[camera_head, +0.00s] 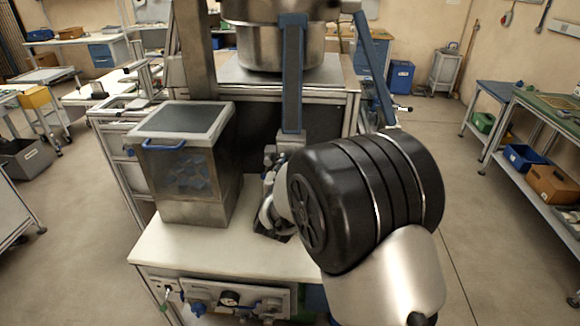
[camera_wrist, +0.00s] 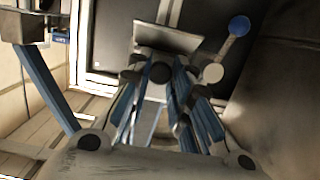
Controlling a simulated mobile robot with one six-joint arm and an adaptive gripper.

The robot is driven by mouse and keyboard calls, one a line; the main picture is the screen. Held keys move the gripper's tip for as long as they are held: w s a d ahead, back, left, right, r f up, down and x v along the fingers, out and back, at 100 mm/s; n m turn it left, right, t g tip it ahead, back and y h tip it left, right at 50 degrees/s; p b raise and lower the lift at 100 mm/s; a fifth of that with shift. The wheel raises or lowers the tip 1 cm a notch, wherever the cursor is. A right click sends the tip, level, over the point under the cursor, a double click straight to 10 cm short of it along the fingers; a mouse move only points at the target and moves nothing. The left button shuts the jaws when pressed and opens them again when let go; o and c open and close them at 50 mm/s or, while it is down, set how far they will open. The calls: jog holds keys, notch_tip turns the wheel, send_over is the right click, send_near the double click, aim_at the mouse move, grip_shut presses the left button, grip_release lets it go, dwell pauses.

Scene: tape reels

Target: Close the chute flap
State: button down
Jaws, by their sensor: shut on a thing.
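My gripper (camera_wrist: 165,75) is closed at the centre of the wrist view, with a lever ending in a blue ball knob (camera_wrist: 238,25) right beside its fingertips. I take this as the chute flap's lever; the exact part between the fingers is hidden. A pale metal piece (camera_wrist: 167,38) shows just beyond the fingertips. In the head view my gripper (camera_head: 270,158) is partly hidden by my wrist, close to the foot of the blue upright (camera_head: 292,75) under the steel vessel. The flap itself cannot be made out clearly.
The steel vessel (camera_head: 265,45) sits above and behind. Another blue bar (camera_head: 370,60) slants down at the right. Floor is free further right.

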jog(key=c, duration=1.4)
grip_release()
jog(key=s, duration=0.4)
jog(key=s+r, duration=0.1)
jog(key=s, duration=0.2)
jog(key=s+r, duration=0.1)
jog(key=s, duration=0.3)
jog(key=shift+s, duration=0.35)
